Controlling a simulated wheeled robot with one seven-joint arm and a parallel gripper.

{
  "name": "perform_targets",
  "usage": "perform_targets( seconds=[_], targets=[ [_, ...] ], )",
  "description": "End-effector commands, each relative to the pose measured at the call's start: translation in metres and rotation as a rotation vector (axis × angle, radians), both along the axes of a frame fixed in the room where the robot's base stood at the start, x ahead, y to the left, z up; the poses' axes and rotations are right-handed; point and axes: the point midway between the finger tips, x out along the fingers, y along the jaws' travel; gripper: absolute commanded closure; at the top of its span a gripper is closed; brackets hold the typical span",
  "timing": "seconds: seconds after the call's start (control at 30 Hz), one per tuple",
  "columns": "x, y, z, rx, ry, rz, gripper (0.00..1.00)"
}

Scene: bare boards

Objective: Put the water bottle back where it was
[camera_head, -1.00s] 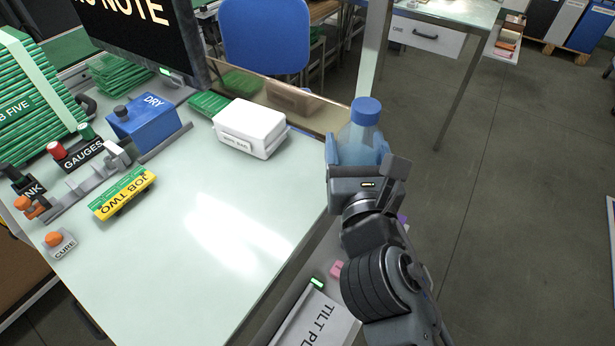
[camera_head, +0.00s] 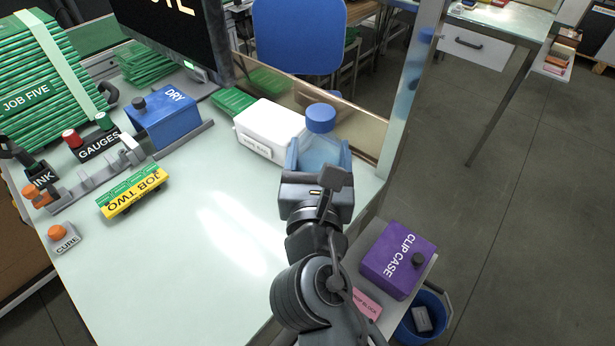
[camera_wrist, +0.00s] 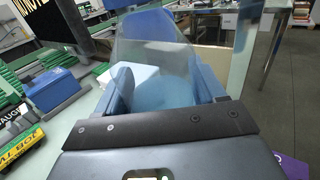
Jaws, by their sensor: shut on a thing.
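The water bottle (camera_head: 320,148) is clear blue with a blue cap and is upright in my gripper (camera_head: 318,160). My gripper is shut on its body, with a blue finger on each side. In the head view the bottle is over the right part of the pale bench (camera_head: 215,245), in front of the white box's right end. I cannot tell whether its base touches the bench, because my gripper hides it. In the wrist view the bottle (camera_wrist: 160,65) fills the middle between the fingers.
A white box (camera_head: 262,128) is close to the left of the bottle. A low clear panel (camera_head: 350,120) and a post (camera_head: 412,70) edge the bench behind and right. The bench's middle is clear.

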Motion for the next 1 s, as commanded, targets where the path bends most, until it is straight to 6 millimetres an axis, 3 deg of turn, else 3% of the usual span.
perform_targets(
  seconds=[0.17, 0.5, 0.97, 1.0],
  targets=[
    [0.004, 0.017, -0.009, 0.002, -0.002, 0.002, 0.75],
    [0.004, 0.019, -0.048, -0.001, 0.0, 0.0, 0.75],
    [0.004, 0.018, -0.054, 0.0, -0.001, 0.0, 0.75],
    [0.004, 0.018, -0.054, 0.0, 0.0, 0.0, 0.27]
  ],
)
